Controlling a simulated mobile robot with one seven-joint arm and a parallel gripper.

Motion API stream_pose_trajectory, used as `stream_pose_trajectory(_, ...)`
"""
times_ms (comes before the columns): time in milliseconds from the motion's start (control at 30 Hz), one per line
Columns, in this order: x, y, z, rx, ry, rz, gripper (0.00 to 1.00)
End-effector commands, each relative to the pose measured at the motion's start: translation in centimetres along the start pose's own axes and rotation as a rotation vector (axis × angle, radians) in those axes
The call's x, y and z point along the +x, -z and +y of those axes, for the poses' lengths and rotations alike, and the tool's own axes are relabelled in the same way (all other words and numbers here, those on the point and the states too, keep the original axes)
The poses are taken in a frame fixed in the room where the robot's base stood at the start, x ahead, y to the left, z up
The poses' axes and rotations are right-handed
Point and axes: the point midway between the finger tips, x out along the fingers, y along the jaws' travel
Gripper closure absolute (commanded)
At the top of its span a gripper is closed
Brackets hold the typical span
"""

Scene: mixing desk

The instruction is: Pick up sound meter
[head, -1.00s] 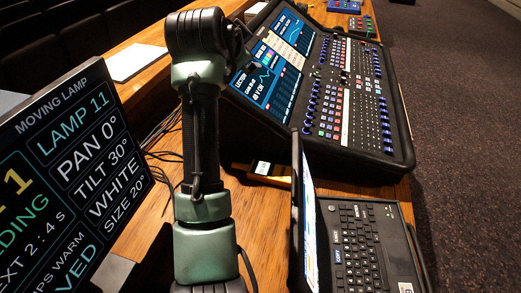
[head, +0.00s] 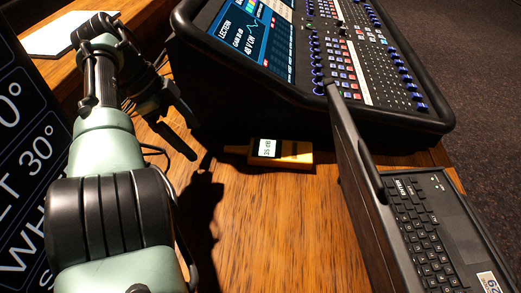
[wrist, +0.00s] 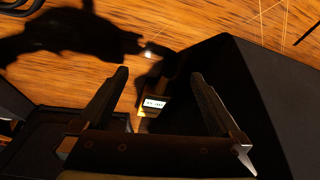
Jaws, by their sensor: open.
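The sound meter (head: 293,154) is a small yellow device with a lit white display. It lies on the wooden desk (head: 262,215) in front of the mixing console, and its narrow end points left. In the wrist view the sound meter (wrist: 154,104) shows between the fingers, partly in shadow; only its display and a little yellow are clear. My gripper (head: 194,138) is open and empty, to the left of the meter and apart from it. Its two dark fingers (wrist: 159,75) stand wide apart in the wrist view.
The mixing console (head: 330,115) stands close behind the meter. An open laptop (head: 425,215) stands to the right, its screen back facing the meter. A dark display (head: 30,170) is at the left, and white paper (head: 68,33) lies at the back. Bare desk lies in front of the meter.

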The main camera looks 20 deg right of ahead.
Motion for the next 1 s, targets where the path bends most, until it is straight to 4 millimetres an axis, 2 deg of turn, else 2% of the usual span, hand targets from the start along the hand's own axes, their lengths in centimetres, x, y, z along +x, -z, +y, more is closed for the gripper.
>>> stream_pose_trajectory(300,1.2,2.2,0.1,0.003,-0.002,0.0,0.0)
stream_pose_trajectory(467,2.3,4.6,0.1,0.004,-0.003,0.0,0.0)
stream_pose_trajectory(733,4.5,9.5,0.0,0.002,-0.002,0.0,0.0)
stream_pose_trajectory(867,4.9,10.6,0.0,0.0,-0.001,0.0,0.0)
stream_pose_trajectory(1000,5.4,10.9,0.0,-0.001,-0.002,0.0,0.0)
